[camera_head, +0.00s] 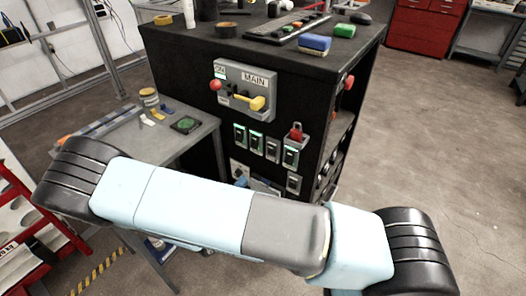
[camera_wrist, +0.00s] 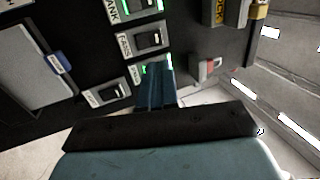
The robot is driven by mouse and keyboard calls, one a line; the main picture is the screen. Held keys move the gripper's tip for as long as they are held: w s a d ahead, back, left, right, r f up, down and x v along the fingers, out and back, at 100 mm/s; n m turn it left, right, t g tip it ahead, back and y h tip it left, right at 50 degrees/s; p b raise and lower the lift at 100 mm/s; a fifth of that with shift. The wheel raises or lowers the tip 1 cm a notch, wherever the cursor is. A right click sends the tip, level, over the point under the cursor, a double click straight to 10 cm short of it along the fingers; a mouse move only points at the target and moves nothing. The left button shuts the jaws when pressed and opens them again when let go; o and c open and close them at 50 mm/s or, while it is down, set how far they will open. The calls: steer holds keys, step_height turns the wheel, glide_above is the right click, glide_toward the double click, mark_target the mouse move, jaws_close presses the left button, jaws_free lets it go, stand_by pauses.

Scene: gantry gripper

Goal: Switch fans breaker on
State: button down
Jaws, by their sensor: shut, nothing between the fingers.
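In the wrist view, a breaker (camera_wrist: 146,38) with a label that seems to read FANS shows a dark, unlit switch. My gripper (camera_wrist: 157,72) is shut and empty, its blue fingers pointing up the picture. The fingertips overlap a green-lit breaker (camera_wrist: 148,66) just below that one, hiding much of it; I cannot tell whether they touch. In the head view, breakers (camera_head: 256,141) sit on the black cabinet front, some lit green. My gripper is hidden behind my arm there.
Another green-lit breaker (camera_wrist: 138,8) is at the top of the wrist view, and an unlit one (camera_wrist: 107,94) is lower left. A grey panel with a blue tag (camera_wrist: 57,63) is left.

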mark_target(268, 145)
steer(key=shift+w+d, duration=0.2)
steer(key=shift+d, duration=0.05)
steer(key=x, duration=1.3)
steer(key=shift+w+d+r, duration=0.15)
steer(key=shift+w+d, duration=0.1)
steer(key=shift+a+r, duration=0.1)
